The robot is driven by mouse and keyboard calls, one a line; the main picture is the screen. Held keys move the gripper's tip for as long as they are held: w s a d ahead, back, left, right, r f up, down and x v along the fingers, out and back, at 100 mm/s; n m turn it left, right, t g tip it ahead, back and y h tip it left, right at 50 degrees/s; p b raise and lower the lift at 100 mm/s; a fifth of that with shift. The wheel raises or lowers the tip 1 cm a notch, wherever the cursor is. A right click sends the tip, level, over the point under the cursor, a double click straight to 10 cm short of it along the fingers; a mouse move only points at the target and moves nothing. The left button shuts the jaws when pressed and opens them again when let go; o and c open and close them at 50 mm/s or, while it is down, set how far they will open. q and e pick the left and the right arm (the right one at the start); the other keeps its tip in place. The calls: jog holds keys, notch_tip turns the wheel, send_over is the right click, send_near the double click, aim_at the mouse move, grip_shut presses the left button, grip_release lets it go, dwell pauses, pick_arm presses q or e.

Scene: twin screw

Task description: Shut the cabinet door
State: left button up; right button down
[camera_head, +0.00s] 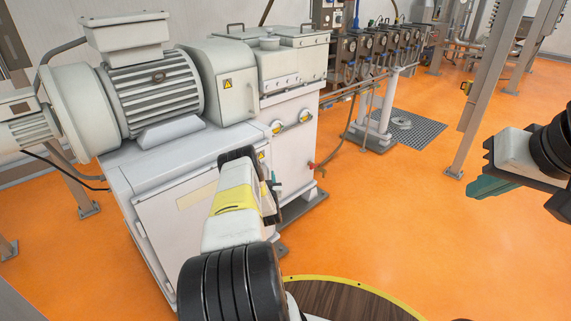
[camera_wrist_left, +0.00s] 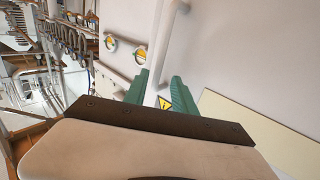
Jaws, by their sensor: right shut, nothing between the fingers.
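The white cabinet under the motor has a front door panel (camera_head: 165,235) in the head view, partly hidden by my left arm. I cannot tell whether the door is flush or slightly ajar. My left gripper (camera_head: 270,186) is close to the cabinet front. My right gripper (camera_head: 490,186) is shut and empty at the right, over open floor, far from the cabinet.
A large motor (camera_head: 155,85) sits on top of the cabinet. A red-handled valve (camera_head: 313,165) and hose are right of it. A row of gauges (camera_head: 375,45) stands behind. The orange floor (camera_head: 400,225) between cabinet and steel post (camera_head: 490,85) is clear.

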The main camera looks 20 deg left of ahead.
pick_arm(q)
jog(key=shift+v, duration=2.35)
jog(key=shift+d, duration=0.1)
